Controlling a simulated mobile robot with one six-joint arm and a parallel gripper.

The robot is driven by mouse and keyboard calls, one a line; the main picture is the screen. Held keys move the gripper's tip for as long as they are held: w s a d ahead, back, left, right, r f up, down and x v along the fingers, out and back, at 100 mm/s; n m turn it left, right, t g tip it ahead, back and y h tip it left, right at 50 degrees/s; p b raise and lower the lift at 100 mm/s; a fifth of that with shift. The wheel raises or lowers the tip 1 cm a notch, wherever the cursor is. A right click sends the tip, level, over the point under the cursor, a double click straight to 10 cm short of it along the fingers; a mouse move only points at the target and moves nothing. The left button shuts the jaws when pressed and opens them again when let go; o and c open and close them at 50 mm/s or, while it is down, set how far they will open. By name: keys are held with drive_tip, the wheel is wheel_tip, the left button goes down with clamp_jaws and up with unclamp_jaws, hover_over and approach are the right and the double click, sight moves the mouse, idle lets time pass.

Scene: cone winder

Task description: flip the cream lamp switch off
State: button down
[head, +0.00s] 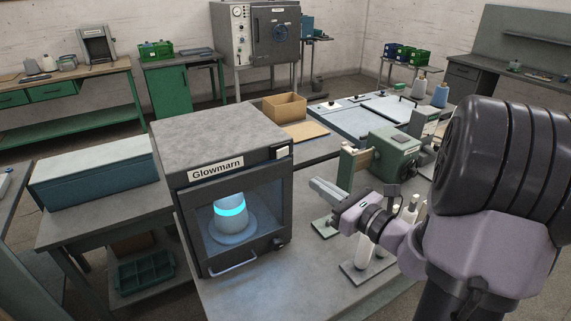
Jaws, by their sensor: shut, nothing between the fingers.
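A dark grey cabinet (185,215) labelled Glowmarn stands on the grey bench, with a glass front. Inside, a pale cone (229,222) on a round base glows with a cyan band. A small pale switch (283,152) on a dark plate is at the cabinet's upper right front corner; it looks like the cream lamp switch, but is too small to tell which way it is set. My gripper (318,187) is shut and empty, pointing left. In the picture it is right of the cabinet and lower than the switch, apart from both.
A dark knob (277,243) is low on the cabinet's right front, and a handle (233,263) is below the glass. A green machine (395,152) stands behind my gripper. Pale cones (363,252) stand on a plate below my arm. The bench front (290,295) is clear.

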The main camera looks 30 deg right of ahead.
sight(278, 158)
drive_tip(key=b+x, duration=0.1)
drive_tip(key=x, duration=1.1)
drive_tip(key=shift+w+a, duration=0.1)
drive_tip(key=shift+w, duration=0.1)
drive_tip(key=shift+w+a, duration=0.2)
drive_tip(key=shift+d+f, duration=0.1)
